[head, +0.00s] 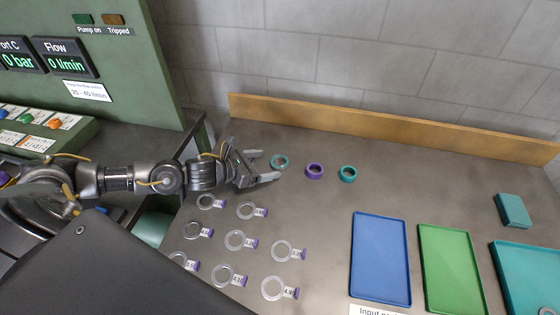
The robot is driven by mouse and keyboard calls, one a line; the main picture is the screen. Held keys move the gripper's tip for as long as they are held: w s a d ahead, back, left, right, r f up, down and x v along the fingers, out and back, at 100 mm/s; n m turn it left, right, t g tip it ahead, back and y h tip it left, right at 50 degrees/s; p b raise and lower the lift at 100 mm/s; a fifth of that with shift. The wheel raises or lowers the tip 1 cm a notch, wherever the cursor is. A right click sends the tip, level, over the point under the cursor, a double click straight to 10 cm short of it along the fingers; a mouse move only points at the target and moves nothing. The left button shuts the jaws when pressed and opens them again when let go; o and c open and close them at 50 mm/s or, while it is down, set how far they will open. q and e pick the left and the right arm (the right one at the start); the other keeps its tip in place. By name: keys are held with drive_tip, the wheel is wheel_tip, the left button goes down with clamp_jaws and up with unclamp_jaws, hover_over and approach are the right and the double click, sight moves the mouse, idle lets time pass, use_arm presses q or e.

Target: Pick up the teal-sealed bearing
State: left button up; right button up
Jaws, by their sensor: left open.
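A teal ring (280,161) lies on the grey bench top, the leftmost of three rings in a row. It looks like a teal-sealed bearing, but it is small in view. A purple ring (315,172) and a second teal ring (348,174) lie to its right. My left gripper (270,165) reaches in from the left, low over the bench. Its fingers are open and empty, with the leftmost teal ring at or just beyond the fingertips. I cannot tell whether they touch it. My right gripper is out of view.
Several pale rings with purple-edged tags (235,240) lie on the bench below the gripper. Blue (380,298), green (450,232) and teal (530,247) trays sit to the right, with a teal block (513,210) nearby. A wooden ledge (390,118) edges the back.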

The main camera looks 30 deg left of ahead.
sight(285, 161)
use_arm(q)
drive_tip(key=x, duration=0.3)
drive_tip(key=shift+w+d+f+p, duration=0.2)
drive_tip(key=shift+w+p, duration=0.1)
drive_tip(key=shift+p, duration=0.1)
drive_tip(key=shift+s, duration=0.1)
drive_tip(key=c, duration=1.2)
